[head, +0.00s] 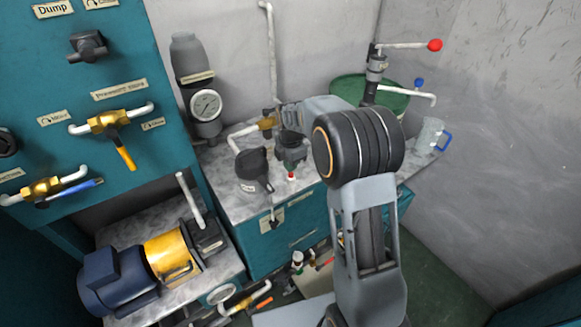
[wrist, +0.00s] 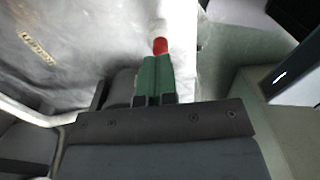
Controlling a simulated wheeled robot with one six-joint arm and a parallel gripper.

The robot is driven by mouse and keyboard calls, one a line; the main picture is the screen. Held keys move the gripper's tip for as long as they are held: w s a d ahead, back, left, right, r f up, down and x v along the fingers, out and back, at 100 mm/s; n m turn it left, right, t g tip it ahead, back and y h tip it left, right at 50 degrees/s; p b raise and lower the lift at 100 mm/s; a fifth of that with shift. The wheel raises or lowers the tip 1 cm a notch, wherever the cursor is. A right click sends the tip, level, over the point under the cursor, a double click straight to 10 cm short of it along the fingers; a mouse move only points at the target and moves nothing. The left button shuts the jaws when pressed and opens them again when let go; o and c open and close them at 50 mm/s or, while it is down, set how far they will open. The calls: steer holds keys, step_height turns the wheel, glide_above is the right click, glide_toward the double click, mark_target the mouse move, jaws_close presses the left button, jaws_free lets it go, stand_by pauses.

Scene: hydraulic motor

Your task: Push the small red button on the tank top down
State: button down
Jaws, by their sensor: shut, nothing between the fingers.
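In the wrist view the red button (wrist: 160,45) shows just past the tips of my green fingers (wrist: 158,59). My gripper is shut, with its fingers together and nothing between them. It points down at the button. The fingertips hide part of the button, and I cannot tell whether they touch it.
A black filler cap (head: 253,168) stands left of my gripper. A gauge (head: 206,106) with a grey cylinder stands behind left. A pipe with a brass valve (head: 267,122) is close behind. A green drum (head: 368,95) and red-knobbed lever (head: 434,45) are at the back right.

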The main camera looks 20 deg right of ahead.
mark_target(291, 173)
steer(key=shift+f, duration=0.75)
step_height(291, 173, down, 2)
steer(key=shift+f+b, duration=0.1)
steer(key=shift+b, duration=0.6)
steer(key=shift+r+p, duration=0.5)
step_height(291, 173, up, 14)
steer(key=p, duration=0.1)
steer(key=shift+f+p, duration=0.25)
steer(key=shift+p, duration=0.15)
